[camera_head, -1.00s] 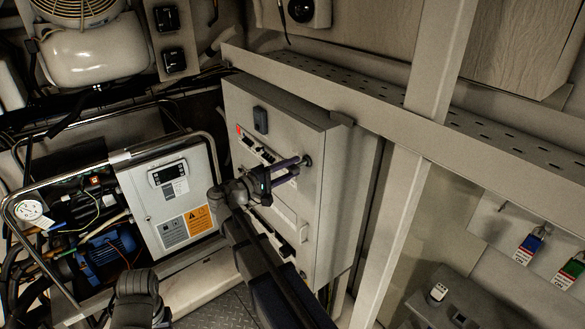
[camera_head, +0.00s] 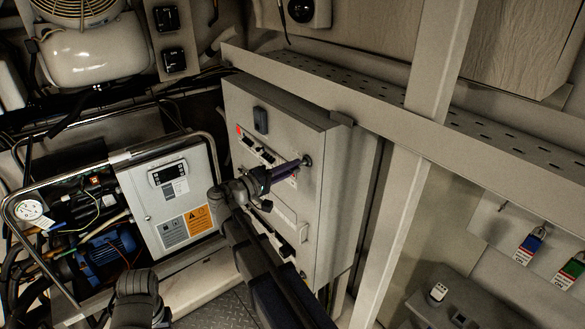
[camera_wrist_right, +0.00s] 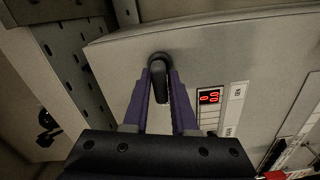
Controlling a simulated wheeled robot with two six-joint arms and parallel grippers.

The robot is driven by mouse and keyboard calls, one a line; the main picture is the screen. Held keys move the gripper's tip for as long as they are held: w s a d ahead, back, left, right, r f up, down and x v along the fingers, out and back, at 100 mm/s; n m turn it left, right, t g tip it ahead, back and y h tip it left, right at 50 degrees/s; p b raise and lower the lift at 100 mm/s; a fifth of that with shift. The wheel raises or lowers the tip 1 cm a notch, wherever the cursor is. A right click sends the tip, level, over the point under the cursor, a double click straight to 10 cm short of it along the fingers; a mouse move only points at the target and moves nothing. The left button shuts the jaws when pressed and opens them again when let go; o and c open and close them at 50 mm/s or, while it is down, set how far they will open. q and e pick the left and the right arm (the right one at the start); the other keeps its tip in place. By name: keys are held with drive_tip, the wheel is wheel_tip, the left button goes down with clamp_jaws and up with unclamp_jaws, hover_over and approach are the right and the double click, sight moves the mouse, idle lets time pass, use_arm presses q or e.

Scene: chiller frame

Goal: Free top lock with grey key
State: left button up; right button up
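In the right wrist view, the fingertips (camera_wrist_right: 161,76) press on both sides of a dark grey, rounded upright handle (camera_wrist_right: 158,68) at the cabinet face. I cannot tell whether this is the grey key or part of the lock. A lower lock (camera_head: 303,274) shows near the cabinet's bottom. My left gripper is out of view; only a dark arm link shows at bottom left.
A steel post (camera_head: 393,235) and a perforated beam (camera_head: 470,118) stand right of the cabinet. Blue (camera_head: 530,243) and green (camera_head: 570,270) tagged padlocks hang at far right. A tubular-framed unit (camera_head: 170,200) stands left.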

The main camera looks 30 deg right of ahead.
drive_tip(key=shift+m, duration=1.4)
drive_tip(key=shift+m, duration=1.4)
